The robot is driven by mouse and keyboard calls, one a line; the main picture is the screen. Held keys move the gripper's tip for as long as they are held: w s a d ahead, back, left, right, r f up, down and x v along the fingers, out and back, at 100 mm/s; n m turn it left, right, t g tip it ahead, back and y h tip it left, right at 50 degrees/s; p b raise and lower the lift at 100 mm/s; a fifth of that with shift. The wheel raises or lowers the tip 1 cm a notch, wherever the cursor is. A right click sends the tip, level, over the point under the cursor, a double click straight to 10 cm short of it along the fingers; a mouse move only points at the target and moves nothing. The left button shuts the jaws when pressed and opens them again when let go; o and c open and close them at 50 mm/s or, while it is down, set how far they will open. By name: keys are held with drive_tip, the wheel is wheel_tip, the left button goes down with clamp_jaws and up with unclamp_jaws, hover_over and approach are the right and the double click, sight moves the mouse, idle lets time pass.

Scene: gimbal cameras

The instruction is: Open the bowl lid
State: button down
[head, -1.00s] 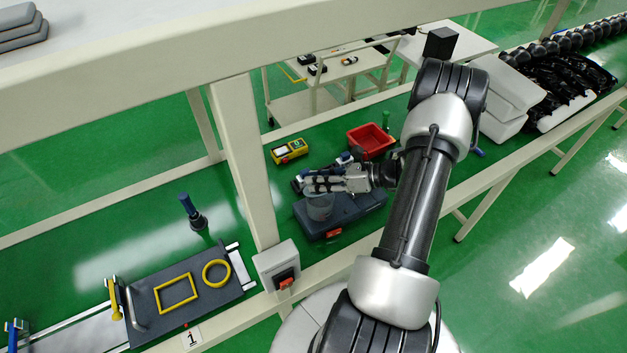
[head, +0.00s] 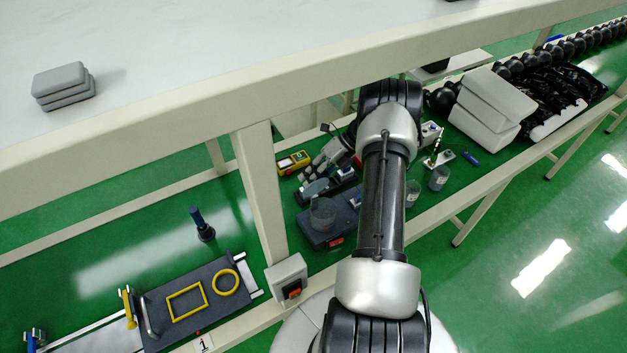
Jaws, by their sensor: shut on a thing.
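A grey, see-through bowl (head: 322,216) stands on the dark blue-grey case-like base on the bench, and its open top shows. The round grey lid (head: 314,187) is apart from the bowl, up and to the left of its rim in the head view. My gripper (head: 306,178) is shut on the lid at its far edge. Its fingers are small and partly blurred into the dark parts behind. My arm hides part of the base's right side.
A yellow device (head: 293,162) lies behind the gripper. Clear cups (head: 439,178) stand right of my arm, near white boxes (head: 490,108). A beige post (head: 262,185) and an overhead shelf rail border the space on the left and above. A tray with yellow shapes (head: 187,302) is at lower left.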

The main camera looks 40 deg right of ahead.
drive_tip(key=shift+w+d+r+g, duration=0.1)
drive_tip(key=shift+w+d+g, duration=0.15)
drive_tip(key=shift+w+g, duration=0.2)
drive_tip(key=shift+m, duration=0.3)
drive_tip(key=c, duration=1.8)
unclamp_jaws()
drive_tip(key=shift+c, duration=0.2)
drive_tip(key=o, duration=0.4)
drive_tip(key=shift+a, duration=0.1)
drive_tip(key=v, duration=1.2)
